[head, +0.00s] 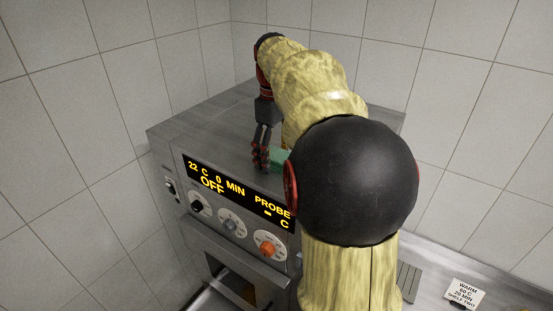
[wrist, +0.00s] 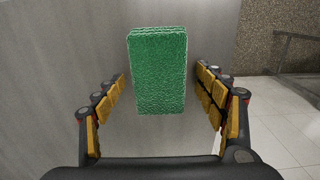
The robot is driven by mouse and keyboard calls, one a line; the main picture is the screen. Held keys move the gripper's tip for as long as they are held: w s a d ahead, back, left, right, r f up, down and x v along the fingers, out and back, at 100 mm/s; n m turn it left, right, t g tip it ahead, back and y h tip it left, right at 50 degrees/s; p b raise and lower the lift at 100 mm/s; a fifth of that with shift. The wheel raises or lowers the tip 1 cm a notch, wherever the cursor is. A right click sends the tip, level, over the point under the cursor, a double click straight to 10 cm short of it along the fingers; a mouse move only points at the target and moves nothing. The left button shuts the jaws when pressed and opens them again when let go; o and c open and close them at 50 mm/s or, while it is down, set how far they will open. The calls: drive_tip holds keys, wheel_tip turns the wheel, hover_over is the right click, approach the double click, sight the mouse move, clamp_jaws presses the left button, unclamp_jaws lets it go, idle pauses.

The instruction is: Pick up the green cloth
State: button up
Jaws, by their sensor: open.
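The green cloth (wrist: 158,72) is a folded, textured rectangle on the grey metal top of the oven-like unit. In the wrist view it lies between and a little beyond the two open fingers of my gripper (wrist: 160,105), with gaps on both sides. In the head view the cloth (head: 279,158) shows only in part, beside my gripper (head: 260,157); my arm hides the rest. My gripper points down and is empty.
The metal unit (head: 205,110) has a display (head: 235,190) and several knobs on its front. Tiled walls stand behind it and to the sides. A small label card (head: 465,293) stands at lower right. The unit's top left of my gripper is clear.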

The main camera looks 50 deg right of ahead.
drive_tip(key=shift+c, duration=1.2)
drive_tip(key=c, duration=1)
drive_tip(key=shift+r, duration=0.15)
drive_tip(key=shift+r, duration=0.25)
wheel_tip(320, 180, up, 2)
drive_tip(key=shift+r+b, duration=0.1)
drive_tip(key=shift+b, duration=0.4)
drive_tip(key=s+r, duration=0.2)
drive_tip(key=r, duration=0.1)
drive_tip(key=s+r, duration=0.2)
drive_tip(key=shift+s+a+b, duration=0.1)
drive_tip(key=shift+a+b, duration=0.25)
drive_tip(key=shift+b, duration=0.05)
drive_tip(key=s+a+r+b, duration=0.1)
drive_tip(key=s+a+r, duration=0.1)
drive_tip(key=s+r, duration=0.3)
drive_tip(key=s, duration=0.4)
drive_tip(key=shift+s+b, duration=0.3)
drive_tip(key=shift+b, duration=0.05)
